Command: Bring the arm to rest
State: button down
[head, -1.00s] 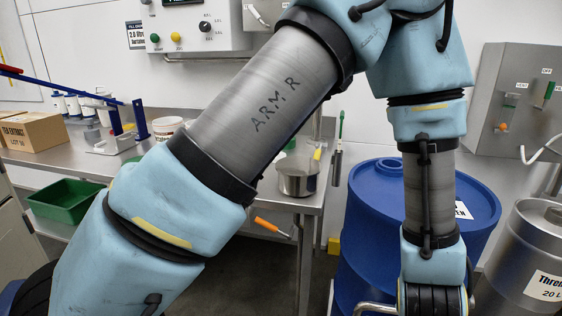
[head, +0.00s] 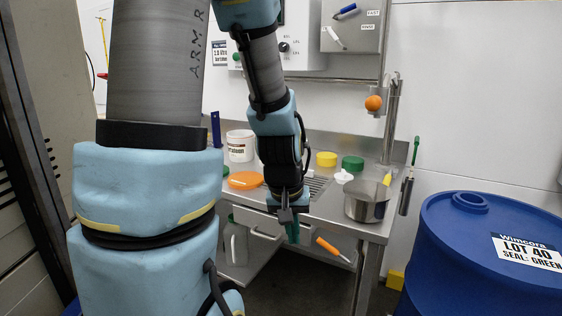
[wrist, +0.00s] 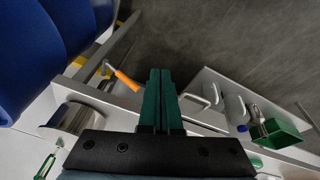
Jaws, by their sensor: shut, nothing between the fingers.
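My arm fills the left and middle of the head view, with one grey link marked "ARM R". My gripper (head: 291,232) hangs pointing down at the front edge of the steel bench (head: 345,232). Its green fingers also show in the wrist view (wrist: 161,85), side by side and shut, with nothing between them. The fingers appear to be over the bench's front edge and the floor; whether they touch the bench I cannot tell.
An orange-handled tool (head: 332,248) sticks out at the bench front, right of my gripper. A steel pot (head: 366,207) stands on the bench. A blue drum (head: 470,270) stands at right. A green bin (wrist: 275,128) shows in the wrist view. Dark floor lies between bench and drum.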

jog(key=s+a+r+y, duration=0.1)
jog(key=s+a+r, duration=0.1)
jog(key=a, duration=0.8)
jog(key=w+p+v, duration=0.3)
jog(key=p+v, duration=1)
jog(key=p, duration=0.1)
jog(key=shift+s+d+r+n+g, duration=0.25)
jog(key=shift+d+r+g, duration=0.2)
jog(key=shift+r, duration=0.25)
